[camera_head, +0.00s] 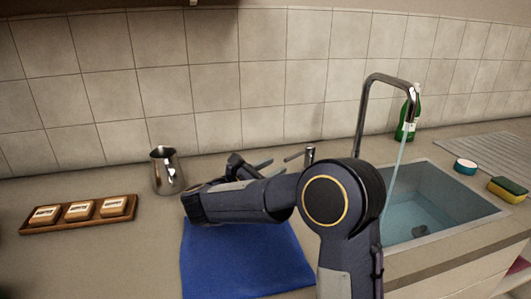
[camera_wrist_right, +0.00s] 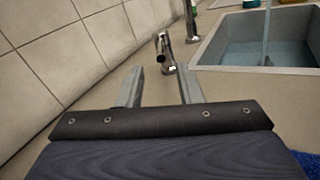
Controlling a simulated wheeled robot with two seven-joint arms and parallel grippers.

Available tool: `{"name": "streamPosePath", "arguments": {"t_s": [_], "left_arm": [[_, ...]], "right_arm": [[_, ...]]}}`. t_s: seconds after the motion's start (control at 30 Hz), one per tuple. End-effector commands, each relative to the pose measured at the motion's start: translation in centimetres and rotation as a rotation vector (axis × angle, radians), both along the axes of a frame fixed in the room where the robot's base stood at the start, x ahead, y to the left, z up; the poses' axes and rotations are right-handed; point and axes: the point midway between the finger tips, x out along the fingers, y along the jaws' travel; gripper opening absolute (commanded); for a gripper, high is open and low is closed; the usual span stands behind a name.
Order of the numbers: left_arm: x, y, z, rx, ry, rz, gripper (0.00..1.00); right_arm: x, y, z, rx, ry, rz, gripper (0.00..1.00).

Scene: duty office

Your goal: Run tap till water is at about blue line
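The tall curved tap (camera_head: 362,108) stands behind the sink, and a stream of water (camera_head: 396,172) falls from its spout. The sink (camera_head: 494,212) holds bluish water (camera_head: 412,212), which also shows in the wrist view (camera_wrist_right: 290,52). I cannot make out a blue line on its walls. A short metal tap handle (camera_head: 310,154) stands left of the spout; the wrist view shows it (camera_wrist_right: 165,55) just beyond my fingertips. My right gripper (camera_head: 282,160) is open, with its two fingers apart and nothing held between them. My left gripper is not in view.
A blue cloth (camera_head: 245,262) lies on the counter under my right arm. A metal jug (camera_head: 167,172) and a wooden tray (camera_head: 60,226) with three blocks stand left. A green bottle (camera_head: 408,118), a small round tub (camera_head: 465,167) and a sponge (camera_head: 508,190) are around the sink.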

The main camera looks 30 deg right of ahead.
Motion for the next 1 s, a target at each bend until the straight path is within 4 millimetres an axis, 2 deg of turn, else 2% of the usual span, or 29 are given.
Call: {"name": "streamPosePath", "arguments": {"t_s": [0.4,0.57,0.8,0.83,1.0], "left_arm": [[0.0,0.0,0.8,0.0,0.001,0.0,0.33],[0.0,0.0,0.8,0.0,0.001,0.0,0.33],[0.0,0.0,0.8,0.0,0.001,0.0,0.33],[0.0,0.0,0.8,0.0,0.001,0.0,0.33],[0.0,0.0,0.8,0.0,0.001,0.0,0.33]], "right_arm": [[1.2,-6.0,0.1,-0.001,0.0,-0.003,0.33],[1.5,-7.0,0.0,-0.002,0.0,0.0,0.33],[1.5,-7.1,0.0,-0.002,0.0,0.001,0.33],[1.5,-7.1,0.0,-0.001,0.0,0.001,0.31],[1.5,-7.1,0.0,-0.001,0.0,0.001,0.09]]}}
